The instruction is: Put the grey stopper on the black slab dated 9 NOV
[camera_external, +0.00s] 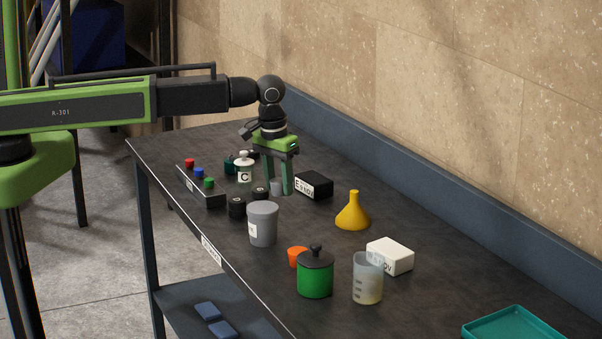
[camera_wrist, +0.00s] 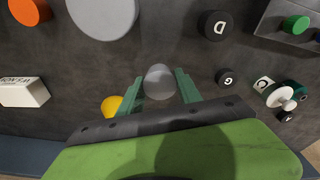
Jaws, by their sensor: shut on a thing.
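The grey stopper (camera_external: 276,187) is between the fingertips of my gripper (camera_external: 279,190), which is shut on it. I cannot tell whether the stopper touches the table or hangs just above it. In the wrist view, the grey stopper (camera_wrist: 160,82) shows as a round top between the green fingers of my gripper (camera_wrist: 159,78). The black slab (camera_external: 316,184) lies just right of my fingers, apart from the stopper. Its white end label seems to read 9 NOV. The slab does not show in the wrist view, where my gripper body covers the lower part.
A bottle marked C (camera_external: 244,172), black round pieces (camera_external: 237,207) and a rack with coloured knobs (camera_external: 208,196) stand left. A grey cup (camera_external: 263,225), yellow funnel (camera_external: 352,213), white slab (camera_external: 397,255), green pot (camera_external: 315,277) and beaker (camera_external: 367,285) are nearer the camera.

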